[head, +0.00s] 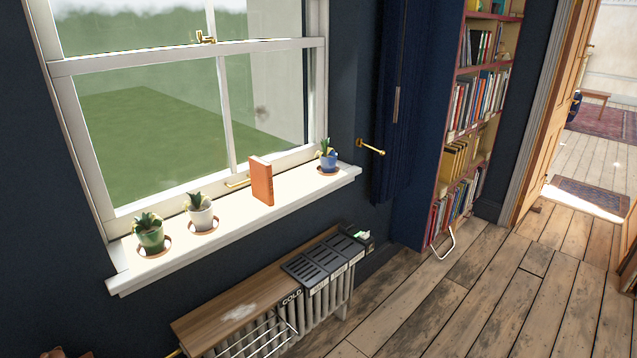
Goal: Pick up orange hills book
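An orange book (262,182) stands upright on the white windowsill (240,222), right of the sill's middle. Its orange face is turned toward me and any title on it is too small to read. Neither of my grippers shows in the head view, and nothing touches the book.
A green pot (149,236) and a white pot (199,216) with plants stand left of the book, a blue pot (328,162) right of it. A radiator with a wooden top (235,305) stands below. A full bookshelf (455,150) and open floor (470,290) lie to the right.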

